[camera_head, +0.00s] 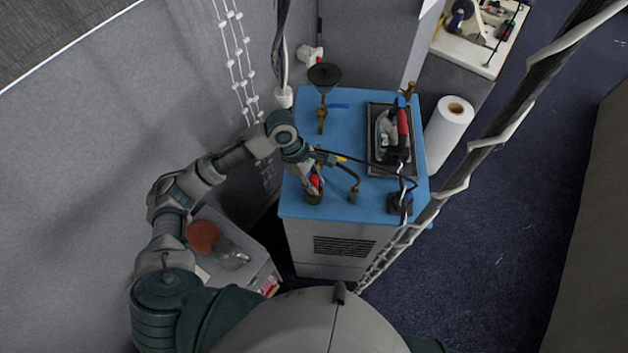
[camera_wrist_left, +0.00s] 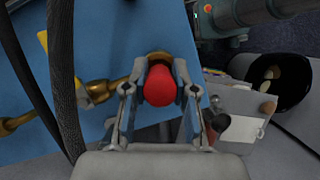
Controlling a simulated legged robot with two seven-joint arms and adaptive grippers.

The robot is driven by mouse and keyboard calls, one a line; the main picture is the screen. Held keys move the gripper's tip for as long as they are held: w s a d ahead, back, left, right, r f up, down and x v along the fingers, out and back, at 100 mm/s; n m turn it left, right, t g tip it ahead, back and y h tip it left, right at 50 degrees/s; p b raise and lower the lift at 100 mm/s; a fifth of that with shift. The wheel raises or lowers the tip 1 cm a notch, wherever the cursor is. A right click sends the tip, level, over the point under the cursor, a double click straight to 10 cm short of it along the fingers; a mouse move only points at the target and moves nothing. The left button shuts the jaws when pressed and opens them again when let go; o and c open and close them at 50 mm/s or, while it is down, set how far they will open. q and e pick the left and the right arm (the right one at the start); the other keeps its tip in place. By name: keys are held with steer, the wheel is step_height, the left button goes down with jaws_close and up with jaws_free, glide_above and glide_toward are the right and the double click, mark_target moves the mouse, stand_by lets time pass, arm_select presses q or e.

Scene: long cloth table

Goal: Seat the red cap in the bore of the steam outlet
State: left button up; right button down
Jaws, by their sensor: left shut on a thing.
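My left gripper (camera_head: 313,181) reaches down over the near left part of the blue table top. It is shut on the red cap (camera_head: 316,184). In the left wrist view the rounded red cap (camera_wrist_left: 161,84) sits between the two fingers of the gripper (camera_wrist_left: 160,92). A brass fitting, which looks like the steam outlet (camera_head: 314,198), stands right below the cap; its rim (camera_wrist_left: 157,56) shows just behind the cap in the wrist view. The cap hides the bore, so I cannot tell whether the cap is inside it or above it. My right gripper is not in view.
An iron (camera_head: 391,133) rests on a dark tray at the back right. A black funnel (camera_head: 324,76) and blue-handled valve stand behind. A low grey cart (camera_head: 258,262) is at the left.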

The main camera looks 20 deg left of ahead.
arm_select(q)
steer(key=shift+f, duration=0.75)
steer(key=o, duration=1)
steer(key=shift+r, duration=0.1)
steer(key=v, duration=1.1)
steer(key=shift+w+a+r, duration=0.15)
steer(key=shift+a+r, duration=0.05)
steer(key=shift+r, duration=0.1)
steer(key=shift+f, duration=0.1)
